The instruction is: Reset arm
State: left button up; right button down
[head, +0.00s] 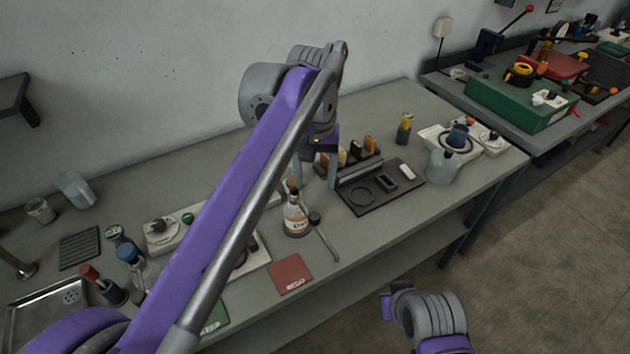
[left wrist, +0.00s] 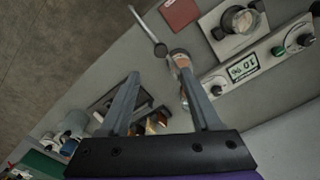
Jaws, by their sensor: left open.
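My left arm reaches up across the head view from the lower left, and its gripper (head: 313,178) hangs over the bench with the fingers pointing down. The fingers are apart with nothing between them. In the left wrist view the same gripper (left wrist: 158,72) shows spread, and a small bottle is partly hidden by the finger on the right. In the head view this labelled glass bottle (head: 296,219) stands upright just below the left fingertips. My right arm shows at the lower right, with the end of its gripper (head: 387,305) beyond the bench front; its jaws cannot be made out.
The grey bench (head: 345,262) holds a black tray (head: 360,207), a red mat (head: 289,274), a grey kettle-like vessel (head: 441,167) and a white device with a display (left wrist: 243,68). A second bench with a green case (head: 515,100) stands at right.

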dwell(0.3)
pick_arm(q)
jog(key=s+a+f+t, duration=0.2)
jog(key=s+a+f, duration=0.4)
jog(key=a, duration=0.1)
jog(key=s+a+f+n+t, duration=0.1)
jog(key=s+a+f+t, duration=0.1)
jog(key=s+a+f, duration=0.4)
jog(key=s+a+f+t, duration=0.1)
jog(key=s+a+f, duration=0.5)
jog(key=a, duration=0.2)
jog(key=shift+a+f+t, duration=0.35)
jog(key=shift+f+t, duration=0.05)
jog(key=shift+c, duration=0.2)
